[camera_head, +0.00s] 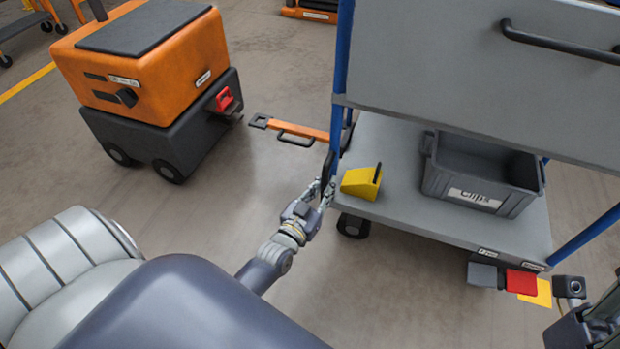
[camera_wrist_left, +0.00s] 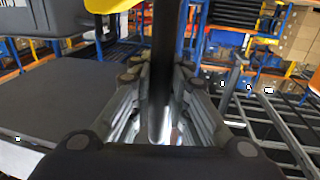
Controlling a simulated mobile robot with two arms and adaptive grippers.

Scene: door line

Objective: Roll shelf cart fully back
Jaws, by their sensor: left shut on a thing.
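The shelf cart (camera_head: 400,205) stands at the right in the head view. It has blue posts, a grey upper body with a black bar handle, and a grey lower shelf. A black upright handle (camera_head: 328,166) is at its left post. My left gripper (camera_head: 322,194) is shut on this handle at the cart's left side. In the left wrist view a dark upright bar (camera_wrist_left: 163,60) runs between the fingers of my left gripper (camera_wrist_left: 160,110). My right gripper is not clearly seen.
On the lower shelf are a grey bin (camera_head: 480,178) labelled Clips and a yellow wedge (camera_head: 361,182). An orange and black wheeled machine (camera_head: 150,75) stands at the left. An orange bar (camera_head: 290,130) reaches towards the cart. Floor between them is mostly clear.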

